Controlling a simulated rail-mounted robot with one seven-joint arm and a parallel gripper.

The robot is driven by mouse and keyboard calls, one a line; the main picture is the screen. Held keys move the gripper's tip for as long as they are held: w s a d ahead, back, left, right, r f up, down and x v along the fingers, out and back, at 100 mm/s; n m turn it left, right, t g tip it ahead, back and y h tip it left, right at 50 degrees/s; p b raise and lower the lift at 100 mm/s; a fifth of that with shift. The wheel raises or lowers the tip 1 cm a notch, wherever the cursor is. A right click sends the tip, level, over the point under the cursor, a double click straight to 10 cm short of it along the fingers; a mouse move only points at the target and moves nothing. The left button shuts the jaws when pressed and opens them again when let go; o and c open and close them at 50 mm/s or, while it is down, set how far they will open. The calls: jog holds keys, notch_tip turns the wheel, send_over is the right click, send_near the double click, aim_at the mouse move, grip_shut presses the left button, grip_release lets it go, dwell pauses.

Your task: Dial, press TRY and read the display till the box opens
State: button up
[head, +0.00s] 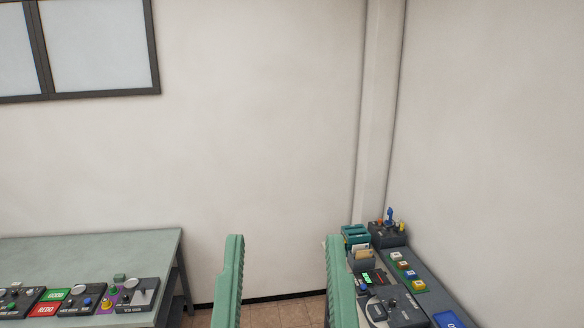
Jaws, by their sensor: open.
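My gripper (285,240) is in the lower middle of the head view. Its two green fingers stand wide apart with nothing between them. A dark device (402,308) with knobs is at the lower right, on the bench beyond my right finger, which hides part of that bench. A small green-lit display (367,278) shows near it, too small to read. Square coloured buttons (402,266) stand in a row to the right. I cannot make out a TRY label. I cannot tell which thing is the box to be opened.
A teal holder (355,235) and a dark unit with a blue lever (389,217) stand at the right bench's back. A blue sign (447,320) is at its front. A left table (90,250) carries panels, a green GOOD sign (57,295) and a red REDO sign (45,309).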

grip_shut()
dwell(1.8)
